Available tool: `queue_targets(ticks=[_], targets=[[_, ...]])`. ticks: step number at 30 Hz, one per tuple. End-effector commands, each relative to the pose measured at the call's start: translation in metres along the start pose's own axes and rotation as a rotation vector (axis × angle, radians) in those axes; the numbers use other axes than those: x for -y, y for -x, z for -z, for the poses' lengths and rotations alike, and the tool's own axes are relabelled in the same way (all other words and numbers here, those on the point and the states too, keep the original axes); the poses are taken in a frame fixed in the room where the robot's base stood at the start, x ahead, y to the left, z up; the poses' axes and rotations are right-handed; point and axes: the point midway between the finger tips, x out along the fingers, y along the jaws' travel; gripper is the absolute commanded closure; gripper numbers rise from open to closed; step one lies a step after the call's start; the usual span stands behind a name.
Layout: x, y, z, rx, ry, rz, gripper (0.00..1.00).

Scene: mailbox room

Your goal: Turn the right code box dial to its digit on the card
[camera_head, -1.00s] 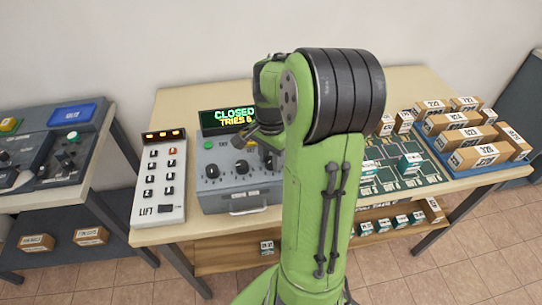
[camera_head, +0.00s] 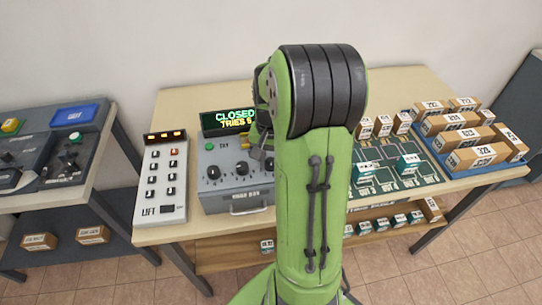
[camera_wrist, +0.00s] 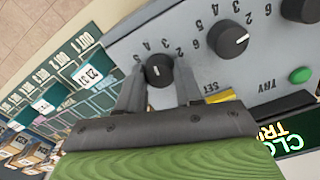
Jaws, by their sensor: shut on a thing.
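The code box (camera_head: 222,189) is a grey box with a row of black dials, a green TRY button and a yellow SET mark. In the wrist view, where the box looks upside down, its right dial (camera_wrist: 158,73) sits between the fingers of my gripper (camera_wrist: 160,80). My gripper is shut on this dial, with one finger on each side. The dial's white pointer line faces up in that picture, toward the printed digits. The middle dial (camera_wrist: 228,40) is free beside it. In the head view my arm hides the right dial. I cannot make out the card.
A display (camera_head: 228,121) behind the box reads CLOSED and TRIES. The LIFT keypad (camera_head: 161,180) stands close on the left. To the right are a dark green slotted board (camera_head: 425,175) and a blue tray of cartons (camera_head: 432,147). The wall is close behind.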

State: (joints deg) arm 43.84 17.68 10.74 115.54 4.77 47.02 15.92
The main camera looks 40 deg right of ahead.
Motion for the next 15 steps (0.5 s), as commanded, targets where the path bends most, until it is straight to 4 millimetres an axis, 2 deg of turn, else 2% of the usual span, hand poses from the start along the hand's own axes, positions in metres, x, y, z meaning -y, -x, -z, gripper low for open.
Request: queue_targets(ticks=[6, 15], targets=[[0.0006, 0.0007, 0.0002, -0.001, 0.100, 0.001, 0.95], [0.0002, 0.0005, 0.0003, -0.002, 0.150, 0.001, 0.95]])
